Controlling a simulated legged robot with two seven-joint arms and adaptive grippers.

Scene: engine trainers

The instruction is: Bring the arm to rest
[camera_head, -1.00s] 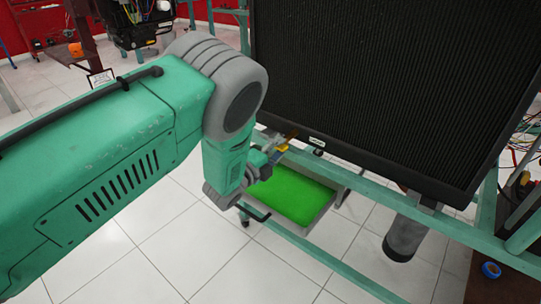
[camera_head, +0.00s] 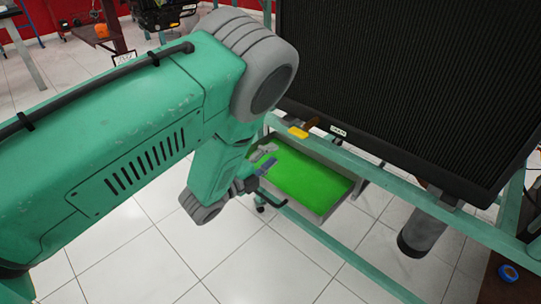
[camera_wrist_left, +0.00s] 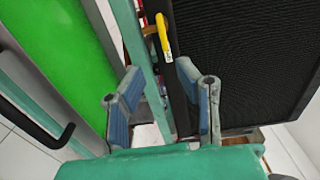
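My left arm (camera_head: 120,140) reaches in from the left in the head view. Its gripper (camera_head: 269,158) is beside the teal frame, lower left of a small yellow piece (camera_head: 298,132) with a brown part on the frame rail. In the left wrist view, the two fingers of the gripper (camera_wrist_left: 158,72) are spread with nothing gripped between them. The yellow piece (camera_wrist_left: 162,38) shows beyond the fingertips, apart from them. My right gripper is not in view.
A large black ribbed panel (camera_head: 400,80) stands on the teal frame (camera_head: 340,250). A green-bottomed tray (camera_head: 300,183) is close behind the gripper. A grey cylinder (camera_head: 422,233) hangs below the panel. A blue ring (camera_head: 508,273) lies at lower right. Tiled floor is open at the bottom.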

